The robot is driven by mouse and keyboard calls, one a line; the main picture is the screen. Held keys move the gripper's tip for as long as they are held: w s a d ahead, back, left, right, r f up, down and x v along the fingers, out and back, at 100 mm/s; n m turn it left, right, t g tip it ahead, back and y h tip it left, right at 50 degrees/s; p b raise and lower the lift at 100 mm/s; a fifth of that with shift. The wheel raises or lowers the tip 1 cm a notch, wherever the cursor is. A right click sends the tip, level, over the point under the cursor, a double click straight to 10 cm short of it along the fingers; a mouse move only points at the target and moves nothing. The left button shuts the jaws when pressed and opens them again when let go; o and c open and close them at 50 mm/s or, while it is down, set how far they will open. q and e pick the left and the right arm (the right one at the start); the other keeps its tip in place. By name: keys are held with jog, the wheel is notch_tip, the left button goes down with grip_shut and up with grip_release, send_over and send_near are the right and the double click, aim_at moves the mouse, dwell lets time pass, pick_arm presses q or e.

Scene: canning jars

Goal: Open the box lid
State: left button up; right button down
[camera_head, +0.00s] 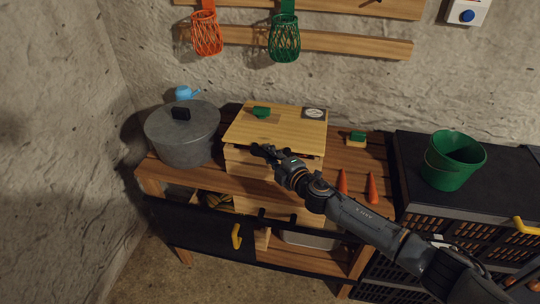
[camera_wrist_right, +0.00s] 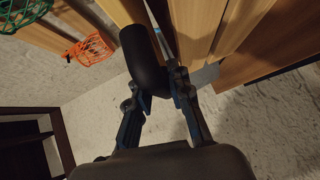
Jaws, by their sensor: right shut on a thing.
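The light wooden box (camera_head: 285,170) stands on the wooden workbench. Its flat lid (camera_head: 285,130) lies level or nearly level on top; I cannot tell whether there is a small gap under its front edge. My right gripper (camera_head: 266,152) is at the front of the box, just below the lid's front edge. In the right wrist view my right gripper (camera_wrist_right: 162,92) is shut on a dark rounded handle (camera_wrist_right: 143,58), next to light wooden boards. In the head view the gripper mostly hides this handle. My left gripper is not in view.
A grey lidded pot (camera_head: 184,140) stands close on the left. Two orange cones (camera_head: 373,190) are on the right, and a green bucket (camera_head: 452,160) stands on the black crates.

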jog(key=w+d+r+p, duration=0.1)
jog(key=w+r+p, duration=0.1)
jog(key=r+p, duration=0.3)
jog(key=w+d+r+p, duration=0.1)
jog(key=w+r+p, duration=0.2)
jog(key=r+p, duration=0.3)
jog(key=shift+w+r, duration=0.35)
jog(key=shift+r, duration=1.9)
jog(key=c, duration=1.3)
grip_release()
jog(key=shift+o, duration=0.5)
jog(key=shift+s, duration=0.1)
jog(key=shift+f, duration=0.1)
jog(key=v, duration=1.2)
jog(key=shift+a, duration=0.15)
